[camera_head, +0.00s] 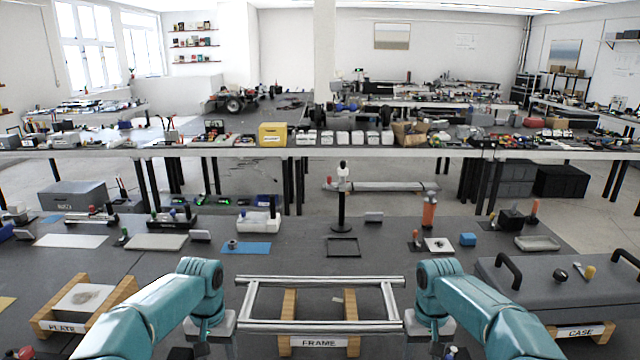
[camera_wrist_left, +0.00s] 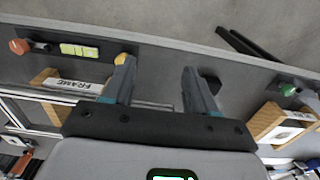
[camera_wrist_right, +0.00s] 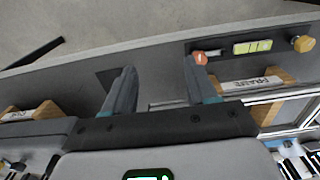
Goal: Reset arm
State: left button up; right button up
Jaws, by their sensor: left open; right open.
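My two teal arms reach in from the bottom of the head view, left (camera_head: 165,305) and right (camera_head: 480,305), one on each side of the frame; the fingers are not clearly visible there. In the left wrist view my left gripper (camera_wrist_left: 156,75) has its two dark fingers spread, with nothing between them. In the right wrist view my right gripper (camera_wrist_right: 160,75) also has its fingers apart and is empty. Both wrist views show the dark bench top and its edge, with grey floor beyond.
A silver metal frame (camera_head: 320,327) rests on wooden supports labelled FRAME (camera_head: 319,342) between my arms. A plate on a wooden stand (camera_head: 85,298) is at left, a dark case (camera_head: 530,290) at right. A black stand (camera_head: 342,205) and small tools line the bench's back.

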pick_arm(q)
jog(key=s+d+f+h, duration=0.2)
jog(key=s+d+f, duration=0.2)
jog(key=s+f, duration=0.45)
jog(key=s+d+f+h, duration=0.1)
jog(key=s+d+f, duration=0.35)
jog(key=f, duration=0.75)
pick_arm(e)
jog(key=s+a+f+y, duration=0.2)
jog(key=s+a+f, duration=0.2)
jog(key=s+f, duration=0.45)
jog(key=s+a+f+y, duration=0.1)
jog(key=s+a+f, duration=0.4)
jog(key=f, duration=0.7)
pick_arm(q)
jog(key=s+f+n, duration=0.1)
jog(key=s+f, duration=0.1)
jog(key=s, duration=0.7)
jog(key=s+d+f+n+h+b, duration=0.1)
jog(key=s+f, duration=0.1)
jog(key=s, duration=0.8)
jog(key=shift+d, duration=0.15)
pick_arm(e)
jog(key=s+f+m, duration=0.1)
jog(key=s+f, duration=0.1)
jog(key=s, duration=0.7)
jog(key=s+a+f+y, duration=0.1)
jog(key=s, duration=0.9)
jog(key=shift+f+m, duration=0.4)
